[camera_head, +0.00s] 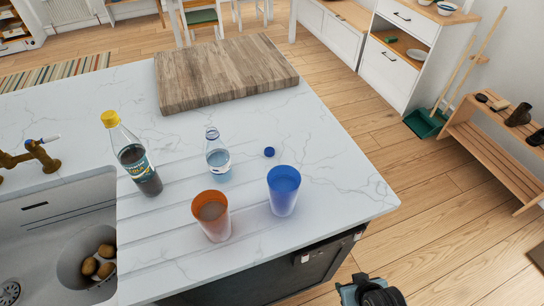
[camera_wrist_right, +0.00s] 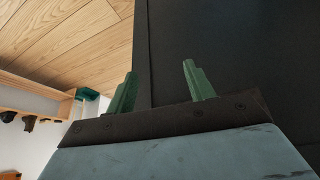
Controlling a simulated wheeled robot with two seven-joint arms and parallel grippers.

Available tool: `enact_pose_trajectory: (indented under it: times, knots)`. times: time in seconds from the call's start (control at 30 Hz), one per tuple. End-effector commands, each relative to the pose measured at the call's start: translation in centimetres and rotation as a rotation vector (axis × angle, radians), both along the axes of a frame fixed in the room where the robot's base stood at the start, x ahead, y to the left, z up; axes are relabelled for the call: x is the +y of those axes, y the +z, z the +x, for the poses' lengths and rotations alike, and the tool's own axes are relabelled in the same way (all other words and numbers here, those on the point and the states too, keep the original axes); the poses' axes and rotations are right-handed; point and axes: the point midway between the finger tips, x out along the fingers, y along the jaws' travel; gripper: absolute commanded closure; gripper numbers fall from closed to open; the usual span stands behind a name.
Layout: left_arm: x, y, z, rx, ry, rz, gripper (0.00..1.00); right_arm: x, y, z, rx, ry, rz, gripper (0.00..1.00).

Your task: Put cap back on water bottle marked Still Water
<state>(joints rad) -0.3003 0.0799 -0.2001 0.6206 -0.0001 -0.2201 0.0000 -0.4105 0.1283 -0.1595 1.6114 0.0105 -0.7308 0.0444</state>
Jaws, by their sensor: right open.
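A small clear water bottle (camera_head: 217,158) stands upright and uncapped on the white counter; its label is too small to read. A blue cap (camera_head: 269,152) lies on the counter to the right of it. My right arm shows at the bottom edge of the head view, below the counter's front corner. In the right wrist view my right gripper (camera_wrist_right: 158,85) is open and empty, with its two green fingers apart in front of a dark surface. My left gripper is not in view.
A yellow-capped bottle (camera_head: 133,155) stands left of the water bottle. An orange cup (camera_head: 212,216) and a blue cup (camera_head: 283,190) stand in front. A wooden board (camera_head: 225,72) lies behind. A sink (camera_head: 70,225) is at left. The counter's right side (camera_head: 345,190) is clear.

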Motion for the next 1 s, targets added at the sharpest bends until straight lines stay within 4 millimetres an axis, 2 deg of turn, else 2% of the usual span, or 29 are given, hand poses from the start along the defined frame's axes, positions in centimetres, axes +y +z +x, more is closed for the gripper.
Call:
enact_pose_trajectory:
  times: [0.03, 0.2, 0.3, 0.4, 0.5, 0.63, 0.73, 1.0]
  knots:
    - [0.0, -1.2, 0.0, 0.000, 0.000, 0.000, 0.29, -0.2, -3.9, -1.6, 0.041, 0.002, -0.007, 0.47]
    - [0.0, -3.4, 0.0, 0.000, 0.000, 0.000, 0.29, -0.9, -13.5, -7.9, 0.153, 0.017, -0.026, 0.47]
    - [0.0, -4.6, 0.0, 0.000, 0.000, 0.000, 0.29, -1.4, -18.0, -12.1, 0.218, 0.028, -0.038, 0.47]
    - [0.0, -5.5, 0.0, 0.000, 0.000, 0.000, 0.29, -1.9, -21.3, -16.1, 0.271, 0.036, -0.046, 0.47]
    - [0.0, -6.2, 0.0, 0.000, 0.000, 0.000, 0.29, -2.3, -23.3, -19.3, 0.314, 0.043, -0.052, 0.47]
    - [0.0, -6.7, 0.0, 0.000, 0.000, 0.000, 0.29, -2.6, -24.7, -22.0, 0.347, 0.051, -0.057, 0.47]
    - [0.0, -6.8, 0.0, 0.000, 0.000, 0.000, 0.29, -2.7, -25.0, -22.9, 0.358, 0.053, -0.059, 0.47]
    - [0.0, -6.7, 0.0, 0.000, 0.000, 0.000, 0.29, -2.7, -25.0, -23.1, 0.360, 0.053, -0.059, 0.47]
